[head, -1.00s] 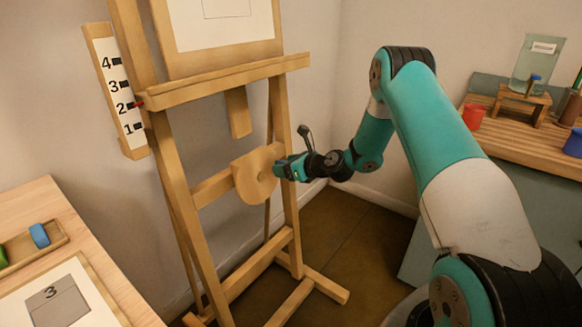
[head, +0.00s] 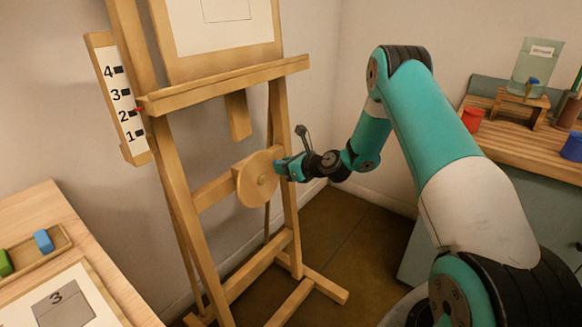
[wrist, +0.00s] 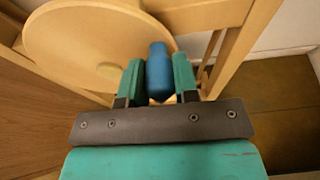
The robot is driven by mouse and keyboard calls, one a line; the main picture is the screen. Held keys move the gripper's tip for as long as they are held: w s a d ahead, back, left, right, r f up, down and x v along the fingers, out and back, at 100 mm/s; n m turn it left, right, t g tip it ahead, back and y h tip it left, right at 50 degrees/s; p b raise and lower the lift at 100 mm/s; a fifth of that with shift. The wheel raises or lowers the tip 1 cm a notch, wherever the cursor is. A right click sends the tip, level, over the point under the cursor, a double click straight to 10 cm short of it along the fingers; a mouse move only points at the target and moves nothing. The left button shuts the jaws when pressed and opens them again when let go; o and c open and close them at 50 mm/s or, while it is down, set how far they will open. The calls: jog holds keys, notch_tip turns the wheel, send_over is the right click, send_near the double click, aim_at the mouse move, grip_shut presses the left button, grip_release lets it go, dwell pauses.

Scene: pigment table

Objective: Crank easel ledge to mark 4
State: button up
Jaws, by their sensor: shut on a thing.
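The wooden easel (head: 180,175) stands left of centre in the head view, with its ledge (head: 225,83) across the front. The numbered scale (head: 118,98) is at its left, marked 1 to 4. The red pointer (head: 138,110) is level with about mark 2. The round wooden crank wheel (head: 252,183) is below the ledge; it fills the upper left of the wrist view (wrist: 75,45). My gripper (head: 279,169) is at the wheel's right edge. In the wrist view my gripper (wrist: 157,82) is shut on the blue crank handle (wrist: 159,72), which is upright between the fingers.
A wooden table (head: 30,205) at the left holds a tray with blue and green pieces and a sheet marked 3. A bench (head: 520,150) at the right carries red and blue pots and a glass vessel. Floor is clear around the easel's feet.

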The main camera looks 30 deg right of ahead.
aim_at(264, 161)
jog(key=shift+a+r+p, duration=0.3)
jog(key=shift+r, duration=0.25)
jog(key=shift+a+r+p, duration=0.25)
jog(key=shift+a+r, duration=0.05)
jog(key=shift+r, duration=0.2)
jog(key=shift+s+f, duration=0.1)
jog(key=a+r+p, duration=0.2)
jog(key=shift+s+a+p, duration=0.3)
jog(key=shift+s+p, duration=0.05)
jog(key=shift+s+a, duration=0.1)
jog(key=shift+a, duration=0.1)
jog(key=shift+f, duration=0.1)
